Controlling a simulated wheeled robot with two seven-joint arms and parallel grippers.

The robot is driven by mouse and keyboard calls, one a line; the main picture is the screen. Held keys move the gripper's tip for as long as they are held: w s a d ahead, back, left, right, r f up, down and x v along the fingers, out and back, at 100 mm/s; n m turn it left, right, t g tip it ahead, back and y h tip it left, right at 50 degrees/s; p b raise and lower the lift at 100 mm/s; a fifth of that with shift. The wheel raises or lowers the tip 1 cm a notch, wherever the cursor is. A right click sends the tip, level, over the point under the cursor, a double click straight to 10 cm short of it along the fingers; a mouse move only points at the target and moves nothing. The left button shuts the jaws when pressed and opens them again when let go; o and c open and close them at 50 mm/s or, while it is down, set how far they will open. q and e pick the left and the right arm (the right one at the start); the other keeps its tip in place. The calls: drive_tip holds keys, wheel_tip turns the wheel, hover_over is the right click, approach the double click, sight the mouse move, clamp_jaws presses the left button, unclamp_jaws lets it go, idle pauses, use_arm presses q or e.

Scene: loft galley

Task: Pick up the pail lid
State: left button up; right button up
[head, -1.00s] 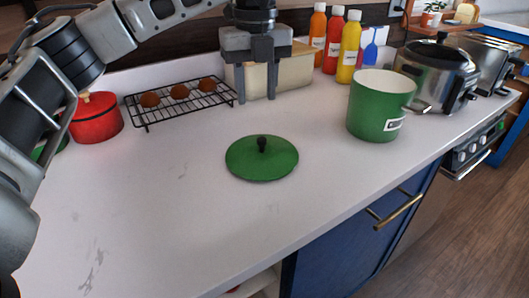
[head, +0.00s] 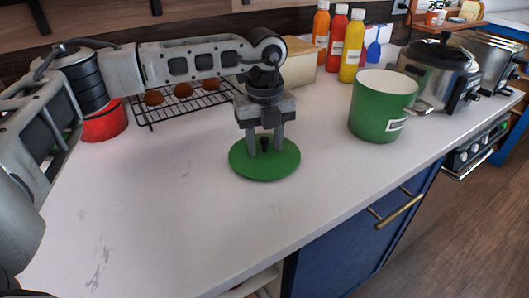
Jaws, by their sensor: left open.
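The green pail lid (head: 262,171) lies flat on the white counter, with a small black knob (head: 264,146) at its middle. My left gripper (head: 264,149) is open and points down over the lid, its two fingers on either side of the knob in this view. I cannot tell whether the fingertips touch the lid. The green pail (head: 377,118) with a white inside and a label stands open to the right of the lid. My right gripper is not in view.
A wire rack (head: 176,109) with several brown round items and a red pot (head: 105,122) are at the back left. A beige box (head: 300,62), sauce bottles (head: 353,47) and a steel cooker (head: 437,73) stand behind. The front counter is clear.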

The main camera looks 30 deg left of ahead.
use_arm(q)
clamp_jaws()
drive_tip(key=shift+r, duration=0.15)
drive_tip(key=shift+r, duration=0.65)
drive_tip(key=w+d+r+b, duration=0.1)
drive_tip(key=w+d+r, duration=0.4)
drive_tip(key=d+r, duration=0.6)
drive_tip(key=shift+d+r, duration=0.3)
drive_tip(key=shift+d, duration=0.75)
